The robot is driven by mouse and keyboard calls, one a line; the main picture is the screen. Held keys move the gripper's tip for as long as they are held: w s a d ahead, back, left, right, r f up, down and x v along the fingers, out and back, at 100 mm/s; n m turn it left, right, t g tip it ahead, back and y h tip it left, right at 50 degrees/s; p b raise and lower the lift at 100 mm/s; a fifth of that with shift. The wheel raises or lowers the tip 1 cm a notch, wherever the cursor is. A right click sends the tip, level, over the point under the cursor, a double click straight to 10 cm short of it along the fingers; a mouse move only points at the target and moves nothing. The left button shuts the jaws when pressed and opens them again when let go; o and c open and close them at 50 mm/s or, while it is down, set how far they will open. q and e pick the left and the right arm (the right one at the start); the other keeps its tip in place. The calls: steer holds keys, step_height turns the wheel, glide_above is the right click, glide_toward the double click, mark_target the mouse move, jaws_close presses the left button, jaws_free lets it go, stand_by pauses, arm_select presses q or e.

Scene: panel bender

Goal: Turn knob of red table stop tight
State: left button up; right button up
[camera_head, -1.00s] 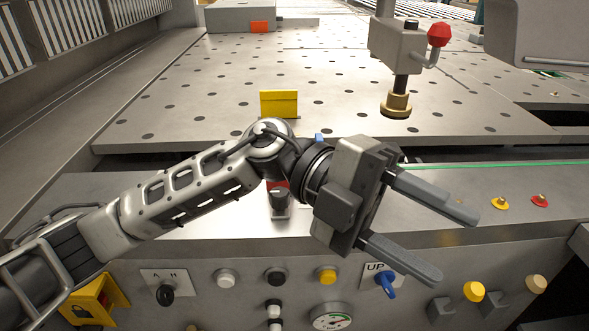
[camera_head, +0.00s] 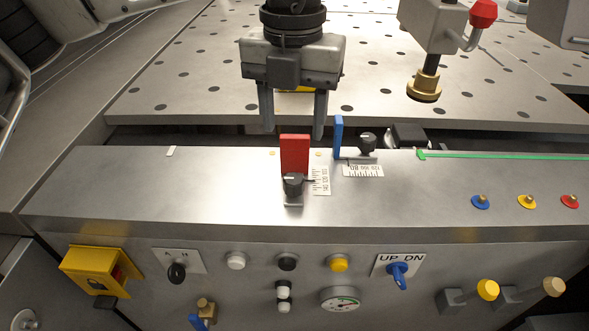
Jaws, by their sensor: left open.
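The red table stop (camera_head: 295,153) stands upright on the front ledge of the machine. Its black knob (camera_head: 293,184) sits at its near foot, beside a small white scale. My left gripper (camera_head: 293,132) points down from above, just behind the red stop. Its two fingers are apart with nothing between them, one to each side of the stop in the picture. The knob is in front of the fingers and not touched. My right gripper is not in view.
A blue stop (camera_head: 338,137) with a black knob (camera_head: 367,141) stands close to the right. A clamp with a brass foot (camera_head: 424,87) hangs over the table at the upper right. The ledge (camera_head: 130,195) left of the red stop is mostly clear.

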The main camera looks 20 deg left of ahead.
mark_target(293, 179)
arm_select(q)
step_height(293, 179, down, 11)
steer(key=shift+r+p, duration=0.1)
steer(key=shift+p, duration=0.6)
steer(key=c, duration=1)
